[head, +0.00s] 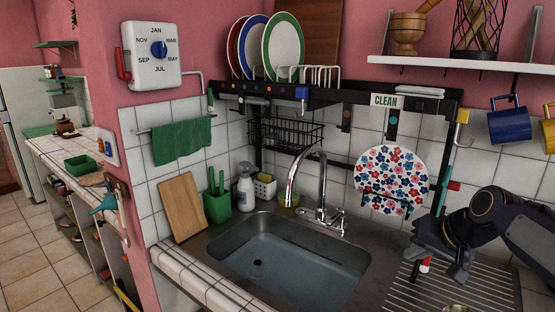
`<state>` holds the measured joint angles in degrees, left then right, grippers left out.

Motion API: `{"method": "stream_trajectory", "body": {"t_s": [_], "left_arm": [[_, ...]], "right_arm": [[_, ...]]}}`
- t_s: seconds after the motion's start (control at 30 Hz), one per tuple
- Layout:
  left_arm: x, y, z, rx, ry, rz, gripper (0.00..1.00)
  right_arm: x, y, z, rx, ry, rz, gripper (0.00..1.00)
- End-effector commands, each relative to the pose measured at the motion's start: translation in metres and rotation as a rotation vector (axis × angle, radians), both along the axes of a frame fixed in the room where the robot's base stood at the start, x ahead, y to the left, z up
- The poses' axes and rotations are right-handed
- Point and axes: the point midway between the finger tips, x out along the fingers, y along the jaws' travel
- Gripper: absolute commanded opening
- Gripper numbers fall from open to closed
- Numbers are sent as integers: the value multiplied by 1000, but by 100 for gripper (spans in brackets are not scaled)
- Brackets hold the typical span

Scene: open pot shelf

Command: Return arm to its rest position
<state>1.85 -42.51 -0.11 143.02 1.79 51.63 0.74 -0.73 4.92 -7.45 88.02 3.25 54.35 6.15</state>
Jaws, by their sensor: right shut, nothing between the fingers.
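My right gripper (440,258) is at the right, above the ribbed metal drainboard beside the sink. Its dark arm comes in from the right edge. The fingers are shut and hold nothing that I can see. A small red-and-white item (425,265) shows close by the gripper; I cannot tell whether they touch. My left gripper is not in view.
The sink (290,262) with its tall faucet (320,180) lies left of the gripper. A flowered round board (391,180) hangs behind, under a black rack (345,97). The drainboard (480,290) looks mostly clear.

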Motion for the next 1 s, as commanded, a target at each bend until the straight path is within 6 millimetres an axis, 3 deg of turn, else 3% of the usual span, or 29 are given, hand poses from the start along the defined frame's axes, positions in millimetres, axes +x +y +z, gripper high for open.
{"method": "stream_trajectory", "body": {"t_s": [0.17,0.37,0.57,0.73,0.83,1.0], "left_arm": [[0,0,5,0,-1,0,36],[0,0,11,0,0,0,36],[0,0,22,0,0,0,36],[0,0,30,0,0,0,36],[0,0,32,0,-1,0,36],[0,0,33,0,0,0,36]], "right_arm": [[-33,5,4,4,0,16,0],[-87,19,1,6,2,51,0],[-169,44,-17,-6,7,106,0],[-240,71,-53,-34,14,156,0],[-263,80,-71,-47,19,174,0],[-276,85,-83,-55,24,185,0]]}}
